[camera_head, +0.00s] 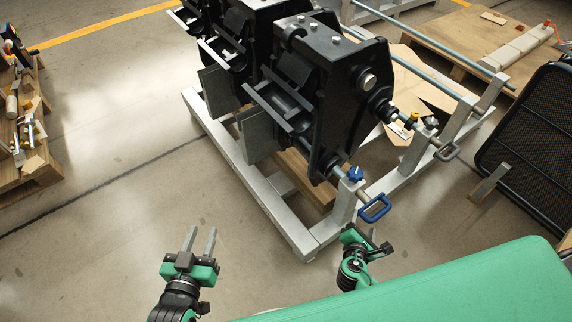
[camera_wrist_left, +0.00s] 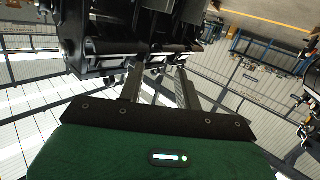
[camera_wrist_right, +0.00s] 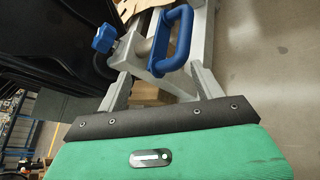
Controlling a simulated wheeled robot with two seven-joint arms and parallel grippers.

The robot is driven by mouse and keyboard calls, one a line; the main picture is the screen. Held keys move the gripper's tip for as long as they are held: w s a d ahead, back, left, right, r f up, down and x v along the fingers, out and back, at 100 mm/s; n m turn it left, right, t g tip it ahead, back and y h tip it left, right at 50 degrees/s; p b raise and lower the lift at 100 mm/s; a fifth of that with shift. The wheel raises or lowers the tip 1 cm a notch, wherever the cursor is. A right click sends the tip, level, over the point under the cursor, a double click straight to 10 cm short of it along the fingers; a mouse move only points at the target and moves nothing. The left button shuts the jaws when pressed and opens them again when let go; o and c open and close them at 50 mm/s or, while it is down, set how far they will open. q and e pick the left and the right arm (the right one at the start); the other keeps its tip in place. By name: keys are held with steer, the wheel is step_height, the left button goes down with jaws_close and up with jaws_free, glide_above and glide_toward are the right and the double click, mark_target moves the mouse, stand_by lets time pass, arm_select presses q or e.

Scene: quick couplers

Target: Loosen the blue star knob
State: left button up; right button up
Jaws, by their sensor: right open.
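The blue star knob (camera_head: 355,173) sits on top of the near grey post of the stand, beside a blue loop handle (camera_head: 375,208). In the right wrist view the star knob (camera_wrist_right: 104,38) is at upper left, beyond the fingertips, and the blue handle (camera_wrist_right: 175,42) is ahead between the finger lines. My right gripper (camera_wrist_right: 163,80) is open and empty, apart from the knob. In the head view it is below the handle, partly hidden by its own wrist. My left gripper (camera_head: 201,238) is open and empty over bare floor, left of the stand, away from the knob.
Black couplers (camera_head: 325,95) stand on a grey frame (camera_head: 248,180). A black mesh panel (camera_head: 530,140) is at right. A pallet with tools (camera_head: 40,172) is at far left.

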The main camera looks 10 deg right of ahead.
mark_target(355, 180)
steer(key=w+a+r+n+t+b, duration=0.2)
steer(key=w+r+n+t, duration=0.25)
steer(key=n, duration=0.45)
steer(key=shift+t, duration=0.25)
steer(key=x, duration=0.4)
steer(key=b+x, duration=0.1)
steer(key=x, duration=0.3)
steer(key=f+x, duration=0.1)
steer(key=x, duration=0.3)
steer(key=shift+a+f, duration=0.1)
steer(key=shift+a, duration=0.1)
arm_select(q)
steer(key=s+a+r+t+h, duration=0.1)
steer(key=r+t, duration=0.3)
steer(key=r, duration=0.5)
steer(key=s+a+r+t+h, duration=0.1)
steer(key=s+r+t, duration=0.1)
steer(key=r+t, duration=0.3)
step_height(355, 180, up, 4)
steer(key=shift+r+n, duration=0.1)
steer(key=shift+n, duration=0.2)
arm_select(e)
steer(key=shift+w+d, duration=0.15)
steer(key=shift+w, duration=0.25)
arm_select(q)
steer(key=shift+t, duration=0.3)
arm_select(e)
steer(key=shift+y, duration=0.3)
steer(key=c, duration=1)
